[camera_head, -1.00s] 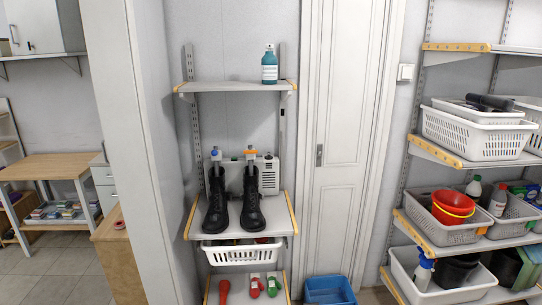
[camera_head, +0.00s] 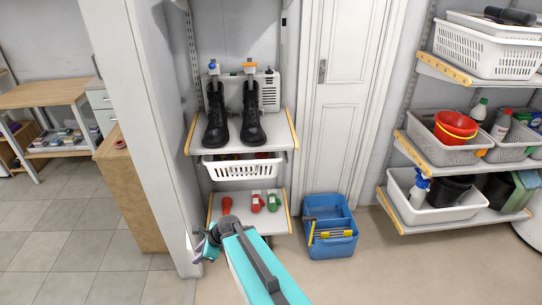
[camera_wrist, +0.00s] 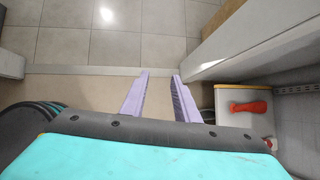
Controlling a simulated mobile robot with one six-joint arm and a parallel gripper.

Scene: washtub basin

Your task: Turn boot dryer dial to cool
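The boot dryer (camera_head: 268,90) is a pale box with a dark vent grille, standing at the back of a wall shelf. Two black boots (camera_head: 216,118) (camera_head: 252,115) stand in front of it and hide much of it. A blue-topped part (camera_head: 213,66) and an orange-topped part (camera_head: 249,66) stick up above the boots. I cannot make out which part is the dial or its setting. My gripper (camera_head: 203,246) is low, in front of and below the shelf, well apart from the dryer. In the wrist view its two lilac fingers (camera_wrist: 161,75) are apart with nothing between them.
Below the boots are a white basket (camera_head: 240,170) and a bottom shelf with red and green items; a red one (camera_wrist: 250,107) shows in the wrist view. A blue crate (camera_head: 330,240) sits on the floor at right. A wall panel (camera_head: 140,110) stands close on the left.

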